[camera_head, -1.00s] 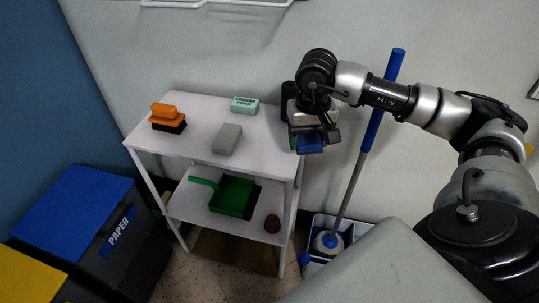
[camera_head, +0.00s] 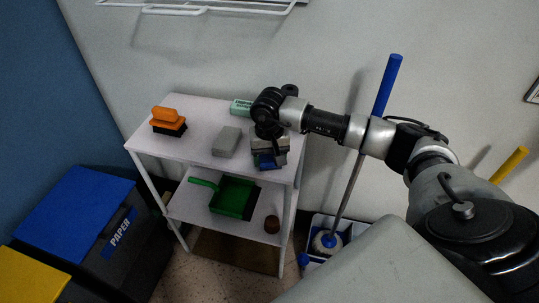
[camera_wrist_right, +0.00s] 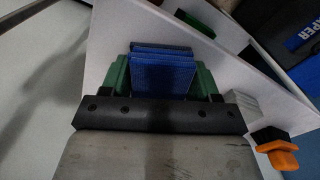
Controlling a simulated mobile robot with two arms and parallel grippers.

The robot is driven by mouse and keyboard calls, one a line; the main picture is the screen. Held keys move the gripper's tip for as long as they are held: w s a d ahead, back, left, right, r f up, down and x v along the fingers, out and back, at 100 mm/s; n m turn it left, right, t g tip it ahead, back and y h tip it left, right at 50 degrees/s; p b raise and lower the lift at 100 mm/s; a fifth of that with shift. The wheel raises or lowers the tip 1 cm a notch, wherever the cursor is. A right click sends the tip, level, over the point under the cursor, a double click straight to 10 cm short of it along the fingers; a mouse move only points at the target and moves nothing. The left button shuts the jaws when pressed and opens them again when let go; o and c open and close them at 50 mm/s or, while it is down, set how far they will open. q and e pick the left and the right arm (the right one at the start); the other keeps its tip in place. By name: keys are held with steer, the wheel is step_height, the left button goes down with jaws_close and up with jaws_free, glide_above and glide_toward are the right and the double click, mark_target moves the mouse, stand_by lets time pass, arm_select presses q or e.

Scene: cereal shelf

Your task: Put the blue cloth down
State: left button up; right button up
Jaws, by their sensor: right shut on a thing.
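My right gripper (camera_head: 268,161) is shut on the folded blue cloth (camera_head: 270,164), at the right end of the white shelf's top board (camera_head: 190,142). In the right wrist view the blue cloth (camera_wrist_right: 162,72) sits between the two green fingers of the right gripper (camera_wrist_right: 163,78). The white board lies beyond it. I cannot tell whether the cloth touches the board. My left gripper is not in view.
On the top board are an orange brush (camera_head: 168,121), a grey block (camera_head: 226,141) and a mint box (camera_head: 241,107). A blue-handled mop (camera_head: 388,85) stands to the right.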

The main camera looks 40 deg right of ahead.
mark_target(269, 156)
steer(key=shift+f, duration=0.15)
steer(key=o, duration=1)
steer(key=shift+r, duration=0.5)
step_height(269, 156, up, 12)
steer(key=shift+f+b, duration=0.25)
steer(key=shift+b, duration=0.2)
